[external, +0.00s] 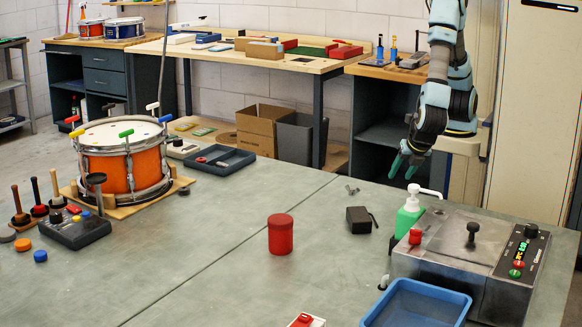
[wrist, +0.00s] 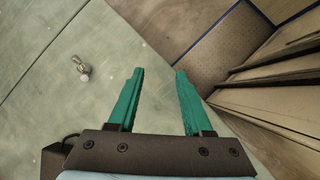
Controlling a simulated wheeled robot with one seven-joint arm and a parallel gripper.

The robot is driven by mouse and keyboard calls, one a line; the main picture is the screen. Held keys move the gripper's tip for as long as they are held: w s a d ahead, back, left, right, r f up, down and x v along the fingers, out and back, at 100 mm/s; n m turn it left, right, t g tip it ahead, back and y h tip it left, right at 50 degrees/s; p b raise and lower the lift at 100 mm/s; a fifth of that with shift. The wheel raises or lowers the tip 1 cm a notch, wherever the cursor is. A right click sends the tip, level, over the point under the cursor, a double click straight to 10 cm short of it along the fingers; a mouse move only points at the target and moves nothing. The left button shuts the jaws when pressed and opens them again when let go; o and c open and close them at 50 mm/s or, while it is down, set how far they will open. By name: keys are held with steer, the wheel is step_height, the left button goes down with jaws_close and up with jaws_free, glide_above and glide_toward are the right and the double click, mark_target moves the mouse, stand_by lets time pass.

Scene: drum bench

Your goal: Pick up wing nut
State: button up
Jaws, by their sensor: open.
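The wing nut (external: 352,190) is a small grey metal piece lying on the green-grey table, behind the black box. It also shows in the wrist view (wrist: 81,66), to the left of the fingers and apart from them. My gripper (external: 402,170) hangs above the far right edge of the table, to the right of the wing nut. In the wrist view my gripper (wrist: 158,72) has its two teal fingers spread, with nothing between them.
A small black box (external: 360,220) stands close to the wing nut. A green pump bottle (external: 408,216), a steel machine (external: 450,250), a blue tray (external: 415,305) and a red canister (external: 280,234) are nearby. An orange drum (external: 125,165) stands at left. The table around the wing nut is mostly clear.

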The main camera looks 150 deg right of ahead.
mark_target(355, 187)
steer(key=w+n+h, duration=0.2)
steer(key=w, duration=0.1)
steer(key=w+n+h, duration=0.3)
steer(key=w+d+n+t+h, duration=0.1)
steer(key=w+n+h, duration=0.1)
steer(key=w, duration=0.1)
steer(key=shift+w+d+f+h+p, duration=0.1)
steer(key=shift+w+f+h+p, duration=0.05)
steer(key=shift+w+h+p, duration=0.15)
steer(key=shift+w+d+n+h, duration=0.1)
steer(key=shift+d+n+h, duration=0.1)
steer(key=shift+n+h, duration=0.1)
steer(key=p+x, duration=0.1)
steer(key=x, duration=0.4)
steer(key=shift+f, duration=0.1)
steer(key=p+x, duration=0.2)
steer(key=x, duration=0.2)
steer(key=shift+p, duration=0.3)
steer(key=shift+d+f, duration=0.3)
steer(key=shift+d, duration=0.25)
steer(key=shift+c, duration=0.3)
jaws_close()
